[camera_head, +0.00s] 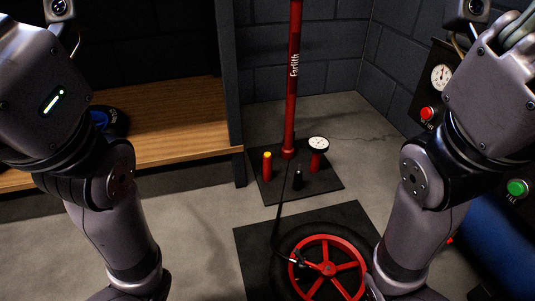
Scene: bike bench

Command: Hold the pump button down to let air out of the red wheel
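The red wheel (344,266) with a black tire lies flat on a dark mat, partly cut off by the bottom edge and partly covered by my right arm. A black hose runs from the pump to a fitting near its hub. The red floor pump (292,90) stands upright on a black base. My forearms reach down out of frame; neither gripper's fingertips show.
At the right, a wall panel holds a gauge (441,77), a red button (427,113) and a green button (517,187). A wooden bench (170,115) with a blue and black round thing (103,120) is at the left. Concrete floor (205,235) left of the mat is clear.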

